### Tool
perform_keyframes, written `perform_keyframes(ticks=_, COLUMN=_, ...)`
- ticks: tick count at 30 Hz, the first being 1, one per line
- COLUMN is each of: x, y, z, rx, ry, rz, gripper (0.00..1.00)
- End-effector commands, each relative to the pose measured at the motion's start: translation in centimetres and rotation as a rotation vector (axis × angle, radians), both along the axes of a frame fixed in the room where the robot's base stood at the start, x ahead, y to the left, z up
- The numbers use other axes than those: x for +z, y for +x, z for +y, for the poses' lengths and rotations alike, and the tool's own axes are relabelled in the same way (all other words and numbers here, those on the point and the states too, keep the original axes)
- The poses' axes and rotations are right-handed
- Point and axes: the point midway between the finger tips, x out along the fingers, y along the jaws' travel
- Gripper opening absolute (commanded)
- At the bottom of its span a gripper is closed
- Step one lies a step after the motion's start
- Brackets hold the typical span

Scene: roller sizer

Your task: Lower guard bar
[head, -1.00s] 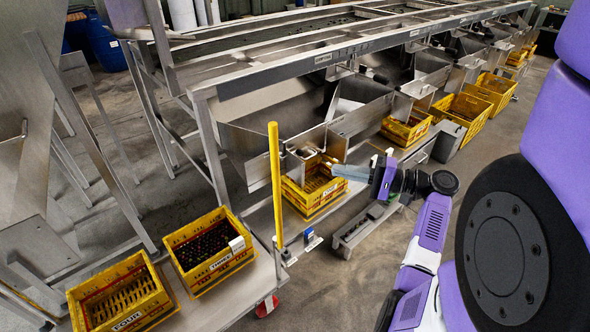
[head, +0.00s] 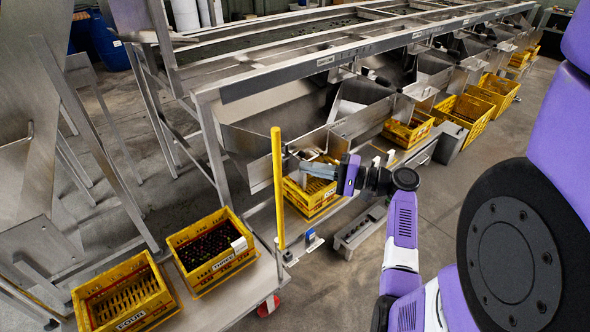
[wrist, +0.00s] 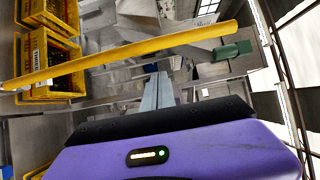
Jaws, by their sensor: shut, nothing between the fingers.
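The yellow guard bar (head: 278,190) stands upright at the front corner of the sizer, on a base by the low steel platform. In the wrist view the bar (wrist: 120,55) runs slanting across the upper part, just beyond my fingertips. My gripper (head: 302,167) is shut and empty, its fingers pointing left at the upper half of the bar from its right side. In the wrist view the closed fingers (wrist: 160,78) sit below the bar with a small gap in the picture. Whether they touch it I cannot tell.
A yellow crate (head: 312,203) sits under the chute below my gripper. Two more yellow crates, one with dark contents (head: 234,277) and one labelled FOUR (head: 127,324), stand at lower left. A blue-topped fitting (head: 311,236) is near the bar's foot.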

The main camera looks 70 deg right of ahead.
Motion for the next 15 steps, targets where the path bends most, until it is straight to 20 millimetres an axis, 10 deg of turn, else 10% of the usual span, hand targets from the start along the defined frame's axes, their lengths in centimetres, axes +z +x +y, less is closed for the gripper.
perform_keyframes(ticks=15, x=0.0, y=3.3, z=3.0, rx=0.000, ry=0.000, rz=0.000, gripper=0.00)
